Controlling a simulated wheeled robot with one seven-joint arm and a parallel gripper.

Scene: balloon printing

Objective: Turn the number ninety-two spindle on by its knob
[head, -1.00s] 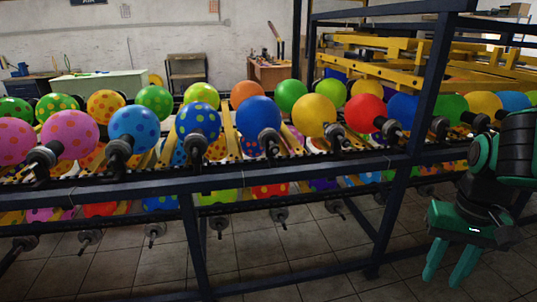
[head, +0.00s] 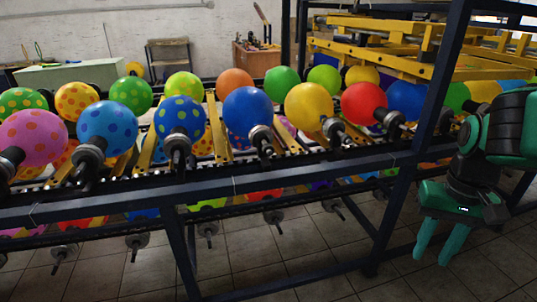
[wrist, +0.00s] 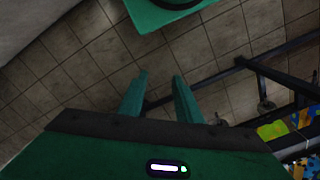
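The spindles stand in a row along the dark rack, each with a balloon and a dark knob-like end facing me. Among them are the spindle ends below the blue balloon (head: 248,112), the yellow balloon (head: 309,106) and the red balloon (head: 363,102). I can read no numbers, so I cannot tell which spindle is number ninety-two. My gripper (head: 437,250) hangs at the right in front of the rack, fingers pointing down, open and empty. In the wrist view its two green fingers (wrist: 160,98) stand apart above the tiled floor.
The rack's front rail (head: 230,185) and slanted post (head: 425,120) stand close to my arm. A lower row of spindles (head: 273,217) hangs under the rail. Yellow machinery (head: 390,45) is behind.

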